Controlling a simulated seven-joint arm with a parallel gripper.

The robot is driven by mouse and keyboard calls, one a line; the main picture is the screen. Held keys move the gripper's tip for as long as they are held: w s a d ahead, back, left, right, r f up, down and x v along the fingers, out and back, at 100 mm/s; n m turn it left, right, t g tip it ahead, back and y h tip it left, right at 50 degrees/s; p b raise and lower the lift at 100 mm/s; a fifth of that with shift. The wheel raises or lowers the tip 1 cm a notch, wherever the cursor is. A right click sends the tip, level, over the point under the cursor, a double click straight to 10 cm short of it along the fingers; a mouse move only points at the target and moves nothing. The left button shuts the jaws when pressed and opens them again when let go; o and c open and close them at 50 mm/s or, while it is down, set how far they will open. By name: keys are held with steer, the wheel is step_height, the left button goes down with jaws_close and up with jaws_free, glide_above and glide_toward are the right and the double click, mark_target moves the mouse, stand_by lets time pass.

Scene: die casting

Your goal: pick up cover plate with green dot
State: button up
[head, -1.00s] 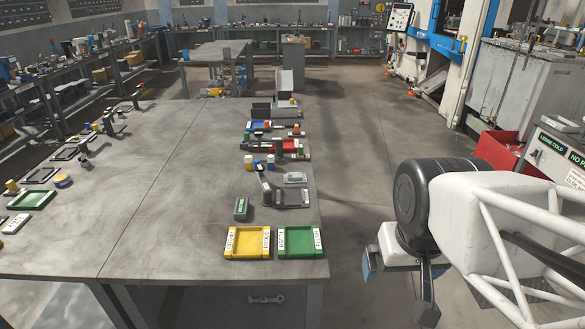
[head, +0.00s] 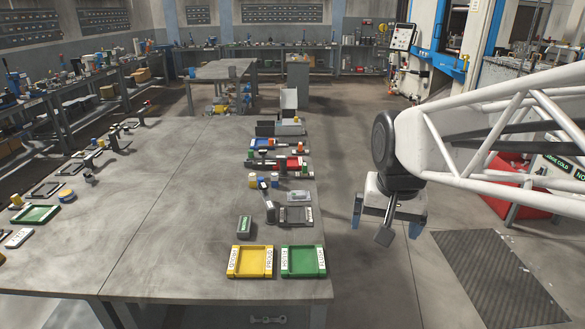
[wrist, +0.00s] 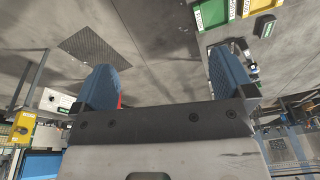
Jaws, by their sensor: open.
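My gripper (head: 388,222) hangs over the floor to the right of the table, with its blue-padded fingers apart and nothing between them. In the wrist view the open fingers (wrist: 162,60) have only grey floor between them. A small light plate (head: 299,197) lies near the table's right edge, left of my gripper and apart from it. It may be the cover plate, but it is too small to make out a green dot. A dark grey block with a green label (head: 244,226) stands nearer the front.
A yellow tray (head: 232,263) and a green tray (head: 286,265) sit at the table's front right corner. A dark fixture (head: 270,210) and small coloured parts line the right edge. The table's middle (head: 170,200) is clear. A red bin (head: 510,190) stands at right.

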steer(key=w+a+m, duration=0.2)
steer(key=w+m, duration=0.2)
steer(key=w, duration=1.2)
steer(key=m+g, duration=0.2)
steer(key=m, duration=0.8)
glide_above(300, 193)
steer(key=f, duration=2.6)
steer(key=shift+s+f, duration=0.35)
steer(key=shift+f, duration=0.05)
steer(key=shift+w+a+f+m, duration=0.15)
steer(key=shift+w+f+m, duration=0.1)
steer(key=shift+f+m, duration=0.1)
steer(key=shift+f, duration=1.25)
